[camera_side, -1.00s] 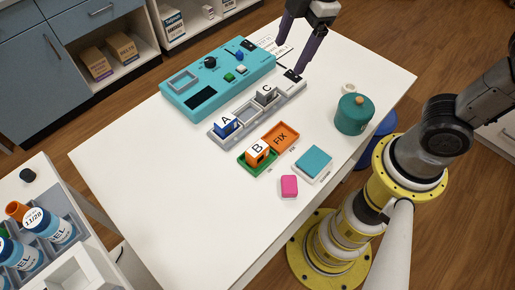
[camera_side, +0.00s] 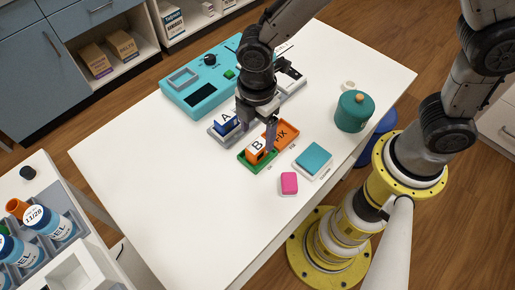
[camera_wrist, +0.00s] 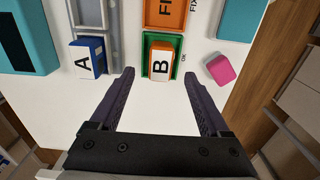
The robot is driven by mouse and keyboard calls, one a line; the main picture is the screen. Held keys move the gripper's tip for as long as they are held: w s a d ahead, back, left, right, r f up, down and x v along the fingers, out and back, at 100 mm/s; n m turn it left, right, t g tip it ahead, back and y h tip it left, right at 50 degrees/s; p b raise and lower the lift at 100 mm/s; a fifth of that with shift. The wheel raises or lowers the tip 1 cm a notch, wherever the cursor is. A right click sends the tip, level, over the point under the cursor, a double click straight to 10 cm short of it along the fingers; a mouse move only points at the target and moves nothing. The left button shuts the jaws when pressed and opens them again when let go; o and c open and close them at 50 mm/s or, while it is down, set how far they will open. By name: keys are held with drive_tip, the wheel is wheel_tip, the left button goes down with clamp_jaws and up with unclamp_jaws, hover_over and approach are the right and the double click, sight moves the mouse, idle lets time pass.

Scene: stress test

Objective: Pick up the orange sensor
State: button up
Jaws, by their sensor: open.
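The orange sensor (camera_side: 256,153) is a small block with a white top marked B. It sits in the green tray (camera_side: 245,161), left of the orange FIX tray (camera_side: 288,135) in the side view. My gripper (camera_side: 256,142) is open above and close to the sensor. In the wrist view the sensor (camera_wrist: 161,66) lies ahead of and between my gripper's two dark fingers (camera_wrist: 158,75), nothing held. Whether a finger touches it I cannot tell. The blue block A (camera_side: 225,124) sits in the grey rack (camera_side: 214,137). Block C is hidden behind my arm.
A teal box (camera_side: 316,160) and a pink block (camera_side: 289,183) lie right of the trays. A green lidded jar (camera_side: 354,112) stands farther right. The teal control panel (camera_side: 190,95) lies behind the rack. The table's left part is clear.

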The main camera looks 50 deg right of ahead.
sight(257, 145)
drive_tip(key=shift+f, duration=2.8)
clamp_jaws()
